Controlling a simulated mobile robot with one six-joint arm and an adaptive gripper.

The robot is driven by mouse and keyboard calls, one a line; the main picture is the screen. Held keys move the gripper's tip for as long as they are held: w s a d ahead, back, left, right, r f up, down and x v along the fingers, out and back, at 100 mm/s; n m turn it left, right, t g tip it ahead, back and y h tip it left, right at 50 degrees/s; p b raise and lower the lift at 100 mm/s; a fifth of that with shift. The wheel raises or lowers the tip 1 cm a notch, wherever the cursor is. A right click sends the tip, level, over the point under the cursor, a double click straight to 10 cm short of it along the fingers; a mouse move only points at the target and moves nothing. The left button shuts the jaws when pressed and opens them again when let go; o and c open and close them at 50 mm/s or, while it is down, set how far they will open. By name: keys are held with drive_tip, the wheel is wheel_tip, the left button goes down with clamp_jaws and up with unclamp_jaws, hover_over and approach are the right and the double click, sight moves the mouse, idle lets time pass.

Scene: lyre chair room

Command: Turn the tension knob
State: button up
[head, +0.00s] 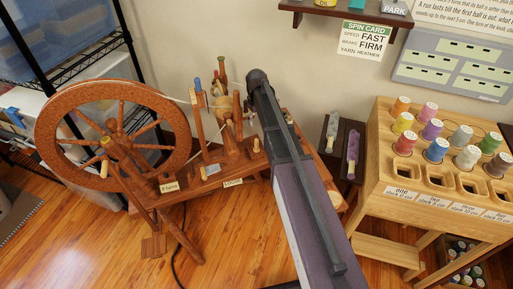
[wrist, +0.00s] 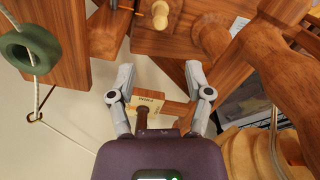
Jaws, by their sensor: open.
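A wooden spinning wheel (head: 115,125) stands at the left of the head view, with its bench and upright posts to the right of the wheel. A dark brown peg-like handle (wrist: 142,119) stands in the wrist view beside a small pale label (wrist: 146,101) that is too small to read surely. I cannot tell for certain whether this handle is the tension knob. A pale turned knob (wrist: 160,14) sticks out of a wooden block farther up. My gripper (wrist: 160,72) is open, its fingers on either side of the handle in the picture, with no contact visible. My arm hides part of the bench in the head view.
A green ring (wrist: 28,52) and cord are at the left in the wrist view. Several bobbins fill a wooden rack (head: 378,185) at the right of the head view. A dark stand (head: 341,150) stands between wheel and rack. A wire shelf (head: 92,50) is behind the wheel.

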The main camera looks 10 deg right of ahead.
sight(257, 139)
drive_tip(key=shift+f, duration=0.15)
idle(0.3)
wheel_tip(257, 139, down, 14)
drive_tip(key=b, duration=1.3)
drive_tip(key=shift+r+b, duration=0.25)
drive_tip(key=shift+b, duration=0.1)
clamp_jaws()
